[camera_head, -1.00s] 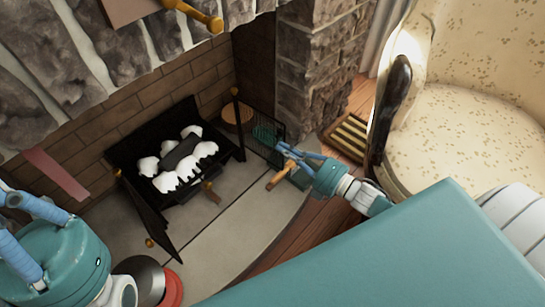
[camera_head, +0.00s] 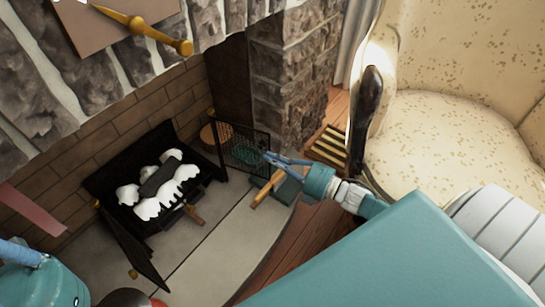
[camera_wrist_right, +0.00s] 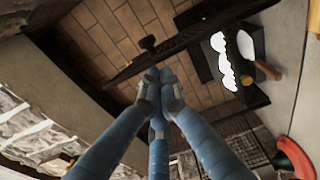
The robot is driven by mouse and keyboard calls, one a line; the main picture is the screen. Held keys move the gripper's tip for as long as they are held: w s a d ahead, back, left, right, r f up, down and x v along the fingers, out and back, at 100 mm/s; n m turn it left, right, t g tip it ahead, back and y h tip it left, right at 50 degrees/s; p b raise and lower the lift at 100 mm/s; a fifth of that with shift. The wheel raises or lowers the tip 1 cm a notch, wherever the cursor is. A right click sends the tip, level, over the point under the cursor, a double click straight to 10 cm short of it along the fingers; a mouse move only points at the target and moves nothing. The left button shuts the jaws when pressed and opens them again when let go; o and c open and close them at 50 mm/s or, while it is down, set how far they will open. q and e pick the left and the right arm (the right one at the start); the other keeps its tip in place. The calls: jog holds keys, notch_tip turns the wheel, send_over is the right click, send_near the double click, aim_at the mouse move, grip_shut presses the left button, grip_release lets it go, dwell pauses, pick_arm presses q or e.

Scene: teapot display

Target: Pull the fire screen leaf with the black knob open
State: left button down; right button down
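The fire screen has two dark leaves in front of the fireplace. The right leaf (camera_head: 243,147) is mesh and stands swung outward. The left leaf (camera_head: 128,243) stands at an angle with a gold knob (camera_head: 132,273). In the right wrist view a black knob (camera_wrist_right: 148,42) sits on a dark leaf bar (camera_wrist_right: 185,41), just beyond my fingertips. My right gripper (camera_head: 268,158) has its blue fingers drawn together at the right leaf's free edge; it also shows in the wrist view (camera_wrist_right: 160,82). Whether the fingertips touch the leaf is unclear. My left gripper (camera_head: 20,252) is mostly cut off at the lower left.
A grate (camera_head: 110,180) with white-topped logs stands inside the fireplace. A wooden handle (camera_head: 268,188) lies below my right gripper. A stone pillar (camera_head: 295,85) and a cream armchair (camera_head: 430,135) are at the right. The hearth's middle (camera_head: 235,235) is clear.

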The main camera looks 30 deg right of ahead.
notch_tip(320, 180, up, 10)
dwell(0.4)
